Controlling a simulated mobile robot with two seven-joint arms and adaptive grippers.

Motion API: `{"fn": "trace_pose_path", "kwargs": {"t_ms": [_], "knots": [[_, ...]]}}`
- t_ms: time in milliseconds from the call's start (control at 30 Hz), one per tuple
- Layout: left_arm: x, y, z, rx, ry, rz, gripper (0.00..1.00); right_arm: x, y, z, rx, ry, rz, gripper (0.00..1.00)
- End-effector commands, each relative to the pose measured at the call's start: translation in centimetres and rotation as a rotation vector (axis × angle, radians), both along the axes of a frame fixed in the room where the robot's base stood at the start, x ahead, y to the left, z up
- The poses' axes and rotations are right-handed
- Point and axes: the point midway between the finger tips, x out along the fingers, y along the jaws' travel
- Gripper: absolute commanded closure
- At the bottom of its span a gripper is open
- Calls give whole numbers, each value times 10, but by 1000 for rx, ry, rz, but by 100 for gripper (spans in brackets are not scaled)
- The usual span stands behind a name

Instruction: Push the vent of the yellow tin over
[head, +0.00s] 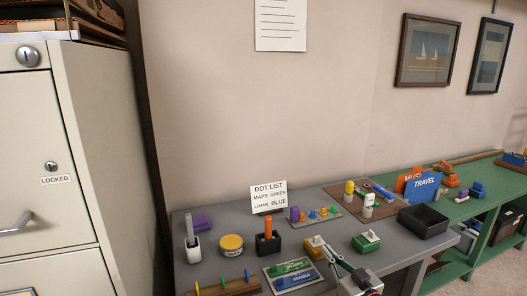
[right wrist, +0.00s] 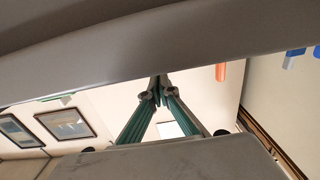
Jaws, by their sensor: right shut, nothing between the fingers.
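A small yellowish block-like item (head: 314,243) with a raised piece on top stands further right. My right gripper (head: 326,254) reaches in from the lower right, its fingertips close beside this yellowish item; I cannot tell whether they touch. In the right wrist view the fingers (right wrist: 160,84) meet at their tips, empty. My left gripper is not in view.
A black pen holder (head: 270,245) stands between the tin and my gripper. A green box (head: 366,243) and a black tray (head: 423,221) stand to the right. A tray with green and blue pieces (head: 271,270) lies in front. A filing cabinet (head: 110,150) is left.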

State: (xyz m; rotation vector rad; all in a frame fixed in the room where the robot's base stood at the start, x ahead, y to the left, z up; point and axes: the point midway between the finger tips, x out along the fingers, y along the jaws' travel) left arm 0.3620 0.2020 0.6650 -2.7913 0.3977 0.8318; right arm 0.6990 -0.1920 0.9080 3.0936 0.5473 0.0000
Motion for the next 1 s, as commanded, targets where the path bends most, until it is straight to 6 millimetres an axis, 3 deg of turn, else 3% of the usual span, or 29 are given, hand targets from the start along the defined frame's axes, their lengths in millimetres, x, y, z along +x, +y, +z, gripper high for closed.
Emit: {"fn": "trace_pose_path", "kwargs": {"t_ms": [1000], "knots": [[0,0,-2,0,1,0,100,22,8,0,0,0,0,100]]}}
